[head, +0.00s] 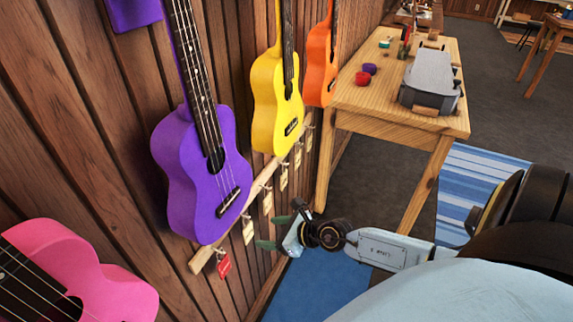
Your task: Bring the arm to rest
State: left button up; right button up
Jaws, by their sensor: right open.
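My right arm reaches in from the lower right. Its gripper (270,232) is open, with two dark green fingers spread apart and pointing left. I see nothing between the fingers. The gripper appears in front of the wall, just right of a wooden rail (262,183) with hanging tags. A red tag (224,265) hangs near the rail's lower end, left of the gripper. Several cream tags hang farther along, one of them (248,230) close to the fingertips in the picture. I cannot tell how far the fingers are from the tags. My left gripper is out of view.
Purple (180,170), yellow (266,100), orange (317,70) and pink (100,275) ukuleles line the wooden wall. A wooden table (385,110) holding a grey case (430,78) and small red and purple items stands beyond the arm. A blue striped rug (475,180) lies right of it.

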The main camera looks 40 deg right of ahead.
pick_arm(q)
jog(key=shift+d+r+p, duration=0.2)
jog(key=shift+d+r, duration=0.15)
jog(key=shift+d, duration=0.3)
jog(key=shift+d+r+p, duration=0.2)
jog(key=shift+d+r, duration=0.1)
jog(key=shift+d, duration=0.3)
pick_arm(e)
jog(key=v, duration=0.5)
jog(key=shift+s+d+r, duration=0.1)
jog(key=shift+s+r, duration=0.05)
jog(key=shift+s, duration=0.1)
